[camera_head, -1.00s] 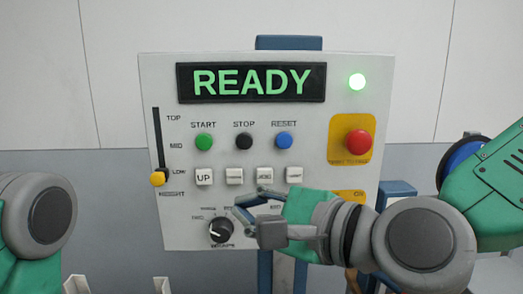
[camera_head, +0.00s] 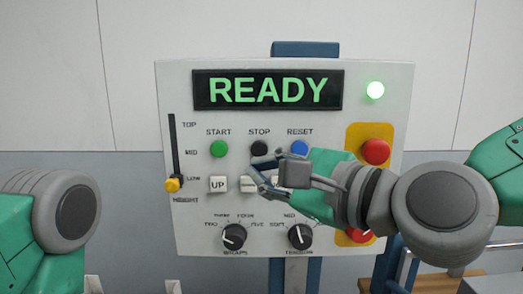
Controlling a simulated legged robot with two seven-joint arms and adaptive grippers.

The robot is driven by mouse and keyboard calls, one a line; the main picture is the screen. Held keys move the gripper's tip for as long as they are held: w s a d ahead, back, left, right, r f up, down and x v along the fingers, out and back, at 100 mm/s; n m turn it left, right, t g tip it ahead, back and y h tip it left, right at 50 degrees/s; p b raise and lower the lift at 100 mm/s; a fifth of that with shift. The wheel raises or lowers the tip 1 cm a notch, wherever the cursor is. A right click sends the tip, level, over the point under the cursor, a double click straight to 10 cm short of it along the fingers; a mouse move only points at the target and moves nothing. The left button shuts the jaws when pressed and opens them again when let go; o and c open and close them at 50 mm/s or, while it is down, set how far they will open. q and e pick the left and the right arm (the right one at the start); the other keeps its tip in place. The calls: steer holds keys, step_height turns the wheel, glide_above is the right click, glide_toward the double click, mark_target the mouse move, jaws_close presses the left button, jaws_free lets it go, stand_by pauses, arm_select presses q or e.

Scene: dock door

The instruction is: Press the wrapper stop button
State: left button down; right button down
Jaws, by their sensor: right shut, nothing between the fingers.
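The black stop button (camera_head: 259,149) sits under its STOP label on the upright white control panel (camera_head: 180,90), between the green start button (camera_head: 219,149) and the blue reset button (camera_head: 299,148). My right gripper (camera_head: 262,170) is shut and empty in front of the panel. Its fingertips show just below the stop button, in front of the row of white keys. The button's face stays visible; I cannot tell how far the fingertips are from the panel. My left arm shows at the left edge, but its gripper is out of view.
The display (camera_head: 268,90) reads READY beside a lit green lamp (camera_head: 375,90). A red button (camera_head: 376,151) on yellow is at right; another is partly behind my right arm. A yellow-knobbed slider (camera_head: 172,185) and two black dials (camera_head: 233,237) are also on the panel.

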mark_target(245, 149)
steer(key=w, duration=0.6)
steer(key=shift+a, duration=0.15)
steer(key=shift+w, duration=0.15)
stand_by(1.2)
steer(key=shift+w, duration=0.2)
steer(key=shift+w+r, duration=0.1)
steer(key=shift+w, duration=0.4)
stand_by(0.8)
steer(key=shift+s, duration=0.95)
